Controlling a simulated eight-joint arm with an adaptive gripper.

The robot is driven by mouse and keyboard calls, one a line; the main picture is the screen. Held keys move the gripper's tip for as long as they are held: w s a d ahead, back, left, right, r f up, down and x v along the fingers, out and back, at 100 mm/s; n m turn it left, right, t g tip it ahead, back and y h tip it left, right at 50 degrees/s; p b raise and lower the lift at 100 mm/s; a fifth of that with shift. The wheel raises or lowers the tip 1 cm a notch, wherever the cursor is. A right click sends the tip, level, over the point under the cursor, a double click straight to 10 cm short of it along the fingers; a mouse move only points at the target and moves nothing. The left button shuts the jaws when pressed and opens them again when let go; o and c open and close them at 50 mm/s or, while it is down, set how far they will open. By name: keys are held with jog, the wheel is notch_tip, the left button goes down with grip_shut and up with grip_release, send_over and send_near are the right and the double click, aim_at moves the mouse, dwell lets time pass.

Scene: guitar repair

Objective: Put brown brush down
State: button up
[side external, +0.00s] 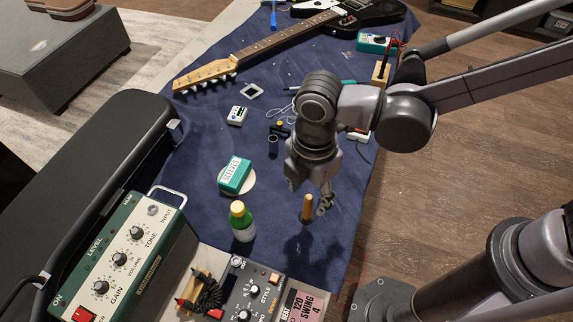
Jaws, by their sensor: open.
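The brown brush (307,208) appears as a short tan-brown handle, roughly upright, close to the blue cloth (210,140). My gripper (309,197) points down at it with its fingers apart. One finger is to the left of the handle's top and the other is just to its right. I cannot tell whether either finger touches the handle. The brush's lower end is hard to make out against the dark cloth, so I cannot tell whether it rests there.
A green bottle (243,225) with a yellow cap and a teal "SLEEVES" box (235,175) stand to the left. A green amplifier (125,260) and a drum machine (250,295) are in front. An electric guitar (270,42) lies at the back. The cloth's right edge is close.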

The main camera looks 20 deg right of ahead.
notch_tip(320, 180, up, 4)
jog(key=shift+f, duration=0.1)
jog(key=shift+w+d+r, duration=0.1)
jog(key=shift+d+r, duration=0.05)
jog(key=shift+r, duration=0.05)
jog(key=d+r+m+t, duration=0.3)
jog(key=d+m, duration=0.8)
jog(key=d, duration=0.4)
jog(key=w+d+r+m+t, duration=0.1)
jog(key=d+m+t, duration=0.3)
jog(key=d+m, duration=0.6)
jog(key=d+r, duration=0.1)
jog(key=d, duration=0.4)
jog(key=shift+w+d+r+m, duration=0.25)
jog(key=shift+r+m, duration=0.15)
